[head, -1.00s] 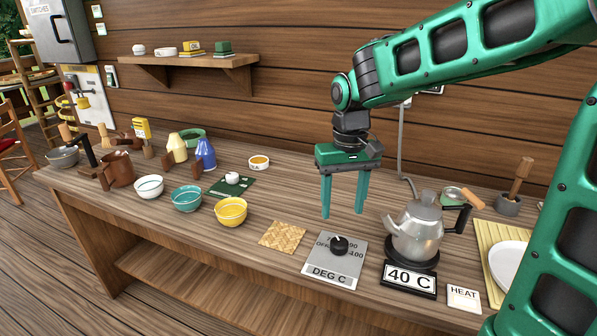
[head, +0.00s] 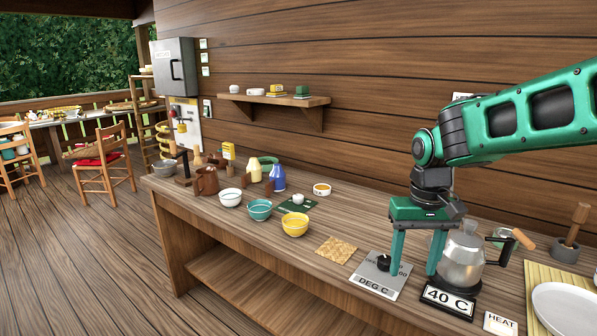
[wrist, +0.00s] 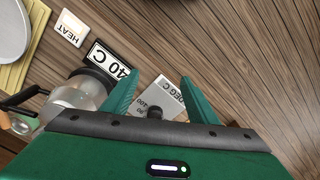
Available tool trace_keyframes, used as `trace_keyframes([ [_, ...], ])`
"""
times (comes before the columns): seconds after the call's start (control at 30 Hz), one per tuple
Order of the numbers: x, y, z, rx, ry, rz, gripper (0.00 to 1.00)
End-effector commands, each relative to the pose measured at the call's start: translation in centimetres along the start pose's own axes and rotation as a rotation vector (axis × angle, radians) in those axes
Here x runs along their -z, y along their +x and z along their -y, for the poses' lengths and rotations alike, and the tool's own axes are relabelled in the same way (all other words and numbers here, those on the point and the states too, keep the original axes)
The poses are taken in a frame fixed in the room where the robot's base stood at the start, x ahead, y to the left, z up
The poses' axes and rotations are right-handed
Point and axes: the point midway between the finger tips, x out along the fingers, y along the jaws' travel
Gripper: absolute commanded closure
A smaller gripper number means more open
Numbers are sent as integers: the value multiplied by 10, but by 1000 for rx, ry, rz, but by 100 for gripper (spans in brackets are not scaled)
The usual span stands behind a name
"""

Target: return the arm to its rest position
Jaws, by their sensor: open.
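My gripper (head: 416,264) is green and points down over the workbench (head: 240,235), with its two fingers apart and nothing between them. In the head view it hangs in front of the dial plate (head: 374,285) marked DEG C and hides part of it. The kettle (head: 462,262) stands just to the right of the fingers. In the wrist view both fingers (wrist: 158,95) are spread, and the dial plate (wrist: 168,97) with its black knob shows between and beyond them. The kettle (wrist: 75,97) is at the left there.
A 40 C display (head: 449,300), a HEAT card (head: 500,324) and a white plate (head: 565,308) lie to the right. A woven mat (head: 336,250), a yellow bowl (head: 295,224) and other bowls stand to the left. A shelf (head: 275,99) is on the wall behind.

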Motion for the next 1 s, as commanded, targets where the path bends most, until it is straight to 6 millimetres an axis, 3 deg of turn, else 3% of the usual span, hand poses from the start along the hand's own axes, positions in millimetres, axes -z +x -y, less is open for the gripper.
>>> trace_keyframes([
  [0.27, -37, -4, -44, -24, 95, -5, 47],
  [0.47, -76, -3, -86, -34, 191, -6, 47],
  [0.57, -104, 0, -110, -35, 260, -6, 47],
  [0.7, -160, 9, -144, -25, 377, -3, 47],
  [0.8, -195, 18, -159, -11, 448, 1, 47],
  [1.0, -230, 30, -171, 8, 516, 7, 47],
])
